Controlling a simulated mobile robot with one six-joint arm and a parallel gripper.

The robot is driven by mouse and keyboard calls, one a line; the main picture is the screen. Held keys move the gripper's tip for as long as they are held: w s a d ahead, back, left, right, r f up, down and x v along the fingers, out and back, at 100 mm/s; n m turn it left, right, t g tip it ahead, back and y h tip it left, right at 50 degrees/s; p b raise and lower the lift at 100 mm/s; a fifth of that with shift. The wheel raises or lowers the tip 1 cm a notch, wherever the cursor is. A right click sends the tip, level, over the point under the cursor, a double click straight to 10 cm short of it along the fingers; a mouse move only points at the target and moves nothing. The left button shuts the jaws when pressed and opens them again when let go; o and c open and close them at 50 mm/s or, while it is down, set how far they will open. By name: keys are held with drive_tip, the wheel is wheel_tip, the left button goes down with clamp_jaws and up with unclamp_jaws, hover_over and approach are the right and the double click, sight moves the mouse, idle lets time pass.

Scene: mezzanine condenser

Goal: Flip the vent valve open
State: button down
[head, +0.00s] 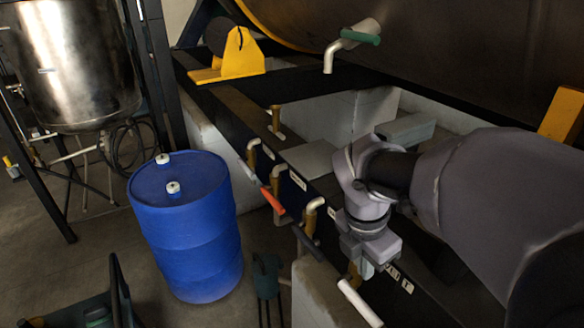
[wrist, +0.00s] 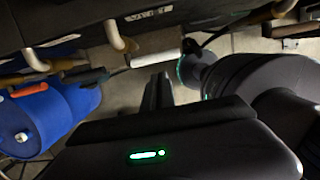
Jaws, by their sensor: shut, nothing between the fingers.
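A row of valves with tan pipe stubs and lever handles runs along the black rail (head: 213,105). The handles are an orange-red one (head: 272,201), a dark grey one (head: 308,243) and a white one (head: 360,303). I cannot read the labels (head: 298,180), so I cannot tell which is the vent valve. My gripper (head: 364,270) points down just above the white handle's base end. In the wrist view the shut, empty fingers (wrist: 158,92) lie just below the white handle (wrist: 155,59), apart from it in the picture. The dark grey handle (wrist: 86,76) is left of it.
A blue barrel (head: 187,225) stands left of the rail. A dark green spout handle (head: 361,36) is above. A dark cart (head: 70,315) is at lower left. Floor between barrel and cart is open.

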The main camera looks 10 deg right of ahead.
drive_tip(key=s, duration=0.1)
drive_tip(key=b, duration=0.6)
approach(366, 308)
drive_tip(key=f, duration=0.4)
drive_tip(key=d+f, duration=0.1)
drive_tip(key=f, duration=0.1)
drive_tip(key=shift+d+f, duration=0.1)
drive_tip(key=shift+f, duration=0.3)
drive_tip(key=shift+w, duration=0.1)
